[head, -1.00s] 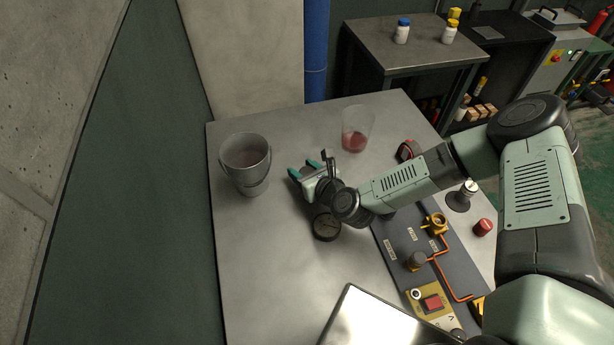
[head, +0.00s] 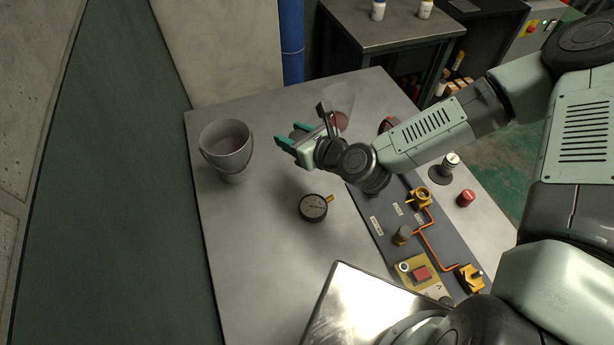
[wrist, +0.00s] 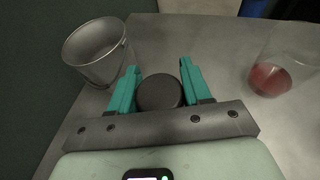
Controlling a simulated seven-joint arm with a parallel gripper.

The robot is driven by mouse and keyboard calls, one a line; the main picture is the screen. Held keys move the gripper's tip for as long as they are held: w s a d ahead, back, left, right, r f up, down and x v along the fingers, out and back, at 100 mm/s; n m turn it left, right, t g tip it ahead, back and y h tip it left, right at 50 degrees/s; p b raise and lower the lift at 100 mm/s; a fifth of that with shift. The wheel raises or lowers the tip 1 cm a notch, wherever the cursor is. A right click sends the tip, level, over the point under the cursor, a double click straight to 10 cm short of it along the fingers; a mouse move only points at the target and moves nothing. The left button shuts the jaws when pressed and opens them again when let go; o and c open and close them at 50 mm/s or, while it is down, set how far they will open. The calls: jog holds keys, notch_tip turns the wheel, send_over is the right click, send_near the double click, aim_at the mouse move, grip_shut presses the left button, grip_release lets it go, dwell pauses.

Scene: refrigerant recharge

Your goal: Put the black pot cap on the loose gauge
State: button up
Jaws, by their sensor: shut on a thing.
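My gripper (head: 294,136) is shut on a round black cap, held above the table between the metal bucket and the beaker. In the wrist view the black pot cap (wrist: 160,93) is a dark disc between the two teal fingers (wrist: 158,78). In the head view it is mostly hidden by the gripper. The loose gauge (head: 313,207), a round dial with a dark rim and a brass stem, lies face up on the bare table, nearer the camera than my gripper and apart from it. The gauge is not in the wrist view.
A grey metal bucket (head: 226,150) stands left of my gripper. A clear beaker with red liquid (wrist: 270,78) stands to its right. A dark panel with brass fittings and orange pipe (head: 425,225) lies right of the gauge. A shiny flat box (head: 365,305) is at the front.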

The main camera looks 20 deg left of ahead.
jog(key=s+d+r+n+g, duration=0.2)
jog(key=s+d, duration=0.4)
jog(key=d, duration=0.2)
send_over(313, 201)
jog(key=shift+y, duration=0.3)
notch_tip(313, 201, down, 6)
jog(key=shift+r, duration=0.15)
jog(key=shift+f, duration=2.2)
jog(key=shift+f, duration=0.15)
jog(key=o, duration=1.1)
jog(key=shift+c, duration=0.2)
